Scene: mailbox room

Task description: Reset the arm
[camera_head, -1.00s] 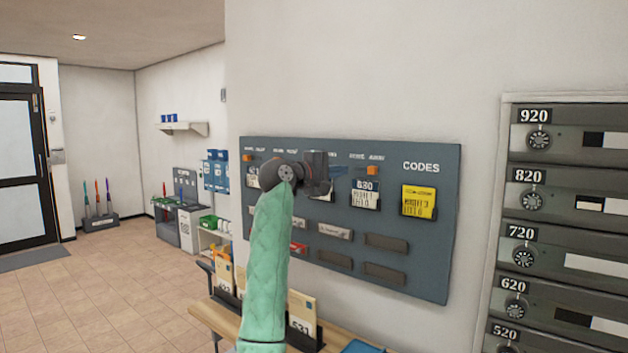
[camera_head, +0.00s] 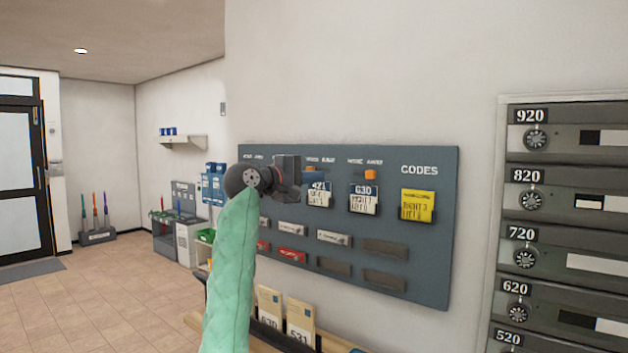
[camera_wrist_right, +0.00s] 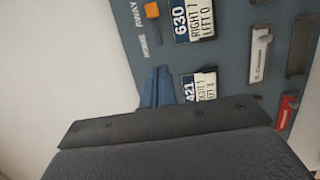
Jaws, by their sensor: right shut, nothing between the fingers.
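My right arm, in a green sleeve, rises from the bottom of the head view. Its dark right gripper (camera_head: 287,178) is in front of the left part of the blue-grey codes board (camera_head: 430,265). In the right wrist view, two blue fingertips (camera_wrist_right: 156,88) are together with nothing between them. They appear just beside the 421 card (camera_wrist_right: 200,87), but I cannot tell the gap to the board. The arm and gripper hide part of the board's left side. My left gripper is not in view.
The board holds the 630 card (camera_head: 364,199) and a yellow card (camera_head: 417,206), with several label holders below. Grey mailboxes (camera_head: 560,230) stand at right. Envelopes (camera_head: 300,318) stand on a wooden ledge below the board. Open tiled floor (camera_head: 110,300) lies at left.

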